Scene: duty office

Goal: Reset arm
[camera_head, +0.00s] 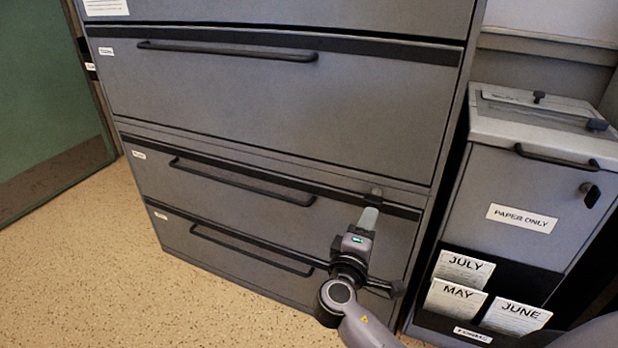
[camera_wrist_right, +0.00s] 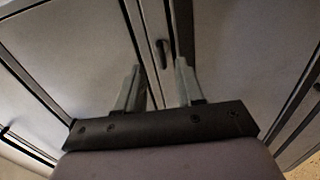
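My right gripper (camera_head: 370,216) is in front of the grey filing cabinet (camera_head: 270,100), near the right end of its lower drawers. In the right wrist view the gripper (camera_wrist_right: 158,78) has its two fingers spread, with nothing between them. A small dark fitting (camera_head: 376,192) on the cabinet is just beyond the fingertips; a dark fitting (camera_wrist_right: 164,50) also shows between the fingers in the wrist view. I cannot tell whether the fingertips touch the cabinet. My left gripper is not in view.
The drawers look closed, with bar handles (camera_head: 228,51) sticking out. A grey bin labelled PAPER ONLY (camera_head: 520,190) stands close on the right, with JULY, MAY and JUNE cards (camera_head: 455,298) on its front. Speckled floor (camera_head: 90,270) is clear at left.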

